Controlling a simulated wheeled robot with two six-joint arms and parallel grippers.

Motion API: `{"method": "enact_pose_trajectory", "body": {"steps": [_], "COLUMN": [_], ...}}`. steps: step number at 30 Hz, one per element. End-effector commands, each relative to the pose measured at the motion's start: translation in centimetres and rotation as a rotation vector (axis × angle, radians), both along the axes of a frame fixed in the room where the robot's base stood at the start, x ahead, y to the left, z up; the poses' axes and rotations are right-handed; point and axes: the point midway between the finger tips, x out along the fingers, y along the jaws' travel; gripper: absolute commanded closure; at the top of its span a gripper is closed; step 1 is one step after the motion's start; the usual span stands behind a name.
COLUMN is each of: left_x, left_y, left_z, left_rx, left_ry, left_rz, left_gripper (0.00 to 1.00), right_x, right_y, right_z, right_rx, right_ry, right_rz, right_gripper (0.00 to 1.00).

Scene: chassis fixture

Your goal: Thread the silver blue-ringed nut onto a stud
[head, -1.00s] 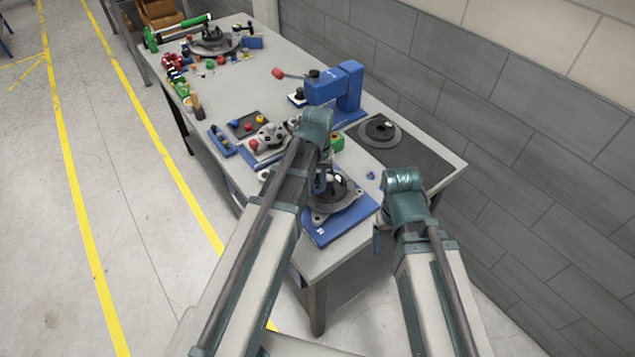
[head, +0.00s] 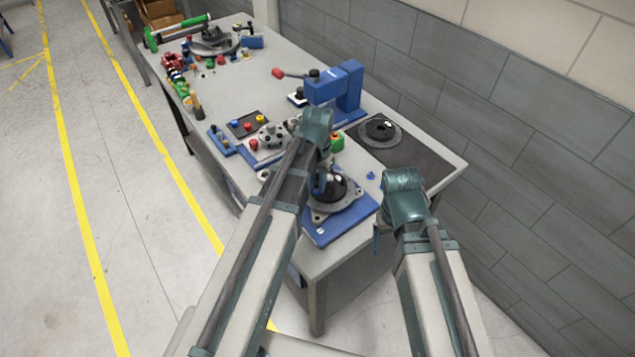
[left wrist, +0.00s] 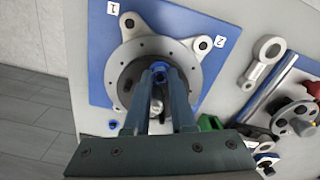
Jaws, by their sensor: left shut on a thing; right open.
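In the left wrist view a grey round chassis part (left wrist: 108,75) with a dark centre sits on a blue base plate (left wrist: 95,20). It also shows in the head view (head: 345,200), partly behind my left arm. Its lugs near labels 1 and 2 have dark round spots (left wrist: 129,23); I cannot tell whether these are studs. My left gripper (left wrist: 160,76) is shut on a small blue-ringed nut (left wrist: 159,70), which appears over the chassis part near its dark centre. Contact cannot be judged. My right gripper (head: 377,238) is open beside the table's right edge, apart from the chassis.
A small blue piece (head: 370,175) lies on the table right of the chassis. A blue press (head: 348,85) with a red-knobbed lever stands behind, next to a dark mat (head: 425,160) with a round part.

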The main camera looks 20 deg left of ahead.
Motion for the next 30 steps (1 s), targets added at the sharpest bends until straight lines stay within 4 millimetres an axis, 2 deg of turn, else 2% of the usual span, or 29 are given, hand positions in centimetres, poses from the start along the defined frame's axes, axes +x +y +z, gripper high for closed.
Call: {"method": "enact_pose_trajectory", "body": {"steps": [5,15,21,30], "left_x": [0.03,0.03,0.03,0.04], "left_y": [0.01,0.01,0.01,0.02], "left_z": [-0.06,-0.07,-0.15,-0.17], "left_rx": [0.0,0.0,0.0,0.0], "left_ry": [0.0,-0.001,-0.001,0.0], "left_rz": [-0.132,-0.165,-0.365,-0.516], "left_gripper": [1.0,1.0,1.0,1.0], "right_x": [0.0,0.0,0.0,0.0], "right_y": [0.0,0.0,0.0,0.0], "right_z": [-0.06,-0.07,-0.15,-0.17], "right_rx": [0.0,0.0,0.0,0.0], "right_ry": [0.0,0.0,0.0,0.0], "right_rz": [0.0,0.0,0.0,0.0], "right_gripper": [0.19,0.19,0.19,0.19]}}
